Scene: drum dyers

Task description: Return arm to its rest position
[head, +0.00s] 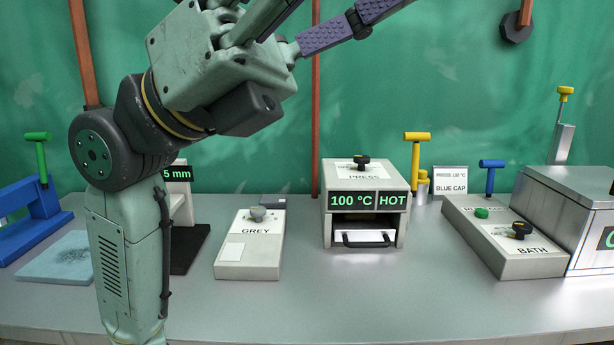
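My arm (127,235) rises at the left of the head view and bends up to the right at a dark round joint. Its upper end is a worn pale green block with dark links, high above the bench and well clear of it. A purple ridged part (325,36), which looks like a piece of my gripper, slants up to the right and leaves the frame at the top. The fingertips are not clearly visible, so I cannot tell their opening or whether anything is held.
The grey bench (330,300) has free room along its front. On it stand a GREY box (250,247), a press (364,178) reading 100 °C HOT, a BATH box (505,240), a metal tank (580,200) and a blue stand (30,215). A brown pole (315,120) rises behind.

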